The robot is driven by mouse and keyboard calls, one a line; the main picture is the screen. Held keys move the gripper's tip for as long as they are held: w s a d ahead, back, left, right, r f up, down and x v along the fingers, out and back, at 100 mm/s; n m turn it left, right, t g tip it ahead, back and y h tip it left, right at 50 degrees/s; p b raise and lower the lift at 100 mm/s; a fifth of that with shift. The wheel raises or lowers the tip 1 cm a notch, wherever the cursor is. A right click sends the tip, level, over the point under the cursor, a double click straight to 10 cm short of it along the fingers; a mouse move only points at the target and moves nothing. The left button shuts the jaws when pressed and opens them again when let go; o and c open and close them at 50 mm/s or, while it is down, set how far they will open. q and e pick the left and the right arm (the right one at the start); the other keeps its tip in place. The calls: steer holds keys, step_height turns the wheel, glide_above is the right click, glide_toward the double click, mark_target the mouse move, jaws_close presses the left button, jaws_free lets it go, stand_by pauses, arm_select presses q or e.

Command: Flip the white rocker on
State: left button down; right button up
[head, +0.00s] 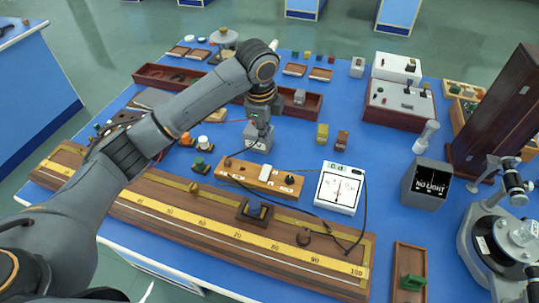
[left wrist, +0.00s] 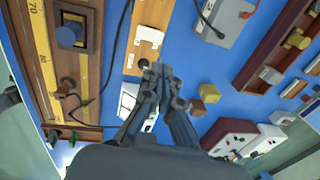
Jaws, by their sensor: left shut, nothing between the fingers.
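The white rocker (head: 266,173) sits on a wooden board (head: 236,172) in the middle of the bench, beside a black knob. In the left wrist view the rocker (left wrist: 153,36) shows on the same board, above my fingertips in the picture. My left gripper (head: 261,126) points down behind the board, over the grey box, apart from the rocker. In the left wrist view its fingertips (left wrist: 158,75) are together and empty. Whether the rocker is tilted on or off is too small to tell. My right gripper is not in view.
A grey box (head: 258,138) with a red wire stands behind the board. A white meter (head: 340,188) with black leads stands to its right. A long wooden rail with a yellow scale (head: 205,218) lies in front. Blue bench top is free right of the meter.

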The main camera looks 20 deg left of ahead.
arm_select(q)
steer(key=p, duration=0.1)
glide_toward(267, 167)
steer(key=shift+f, duration=0.15)
steer(key=f, duration=0.2)
steer(key=f+p, duration=0.1)
steer(key=f, duration=0.2)
steer(key=shift+w+d+f, duration=0.1)
steer(key=shift+w+f, duration=0.2)
steer(key=shift+w, duration=0.1)
steer(key=shift+f+p, duration=0.3)
steer(key=shift+f, duration=0.25)
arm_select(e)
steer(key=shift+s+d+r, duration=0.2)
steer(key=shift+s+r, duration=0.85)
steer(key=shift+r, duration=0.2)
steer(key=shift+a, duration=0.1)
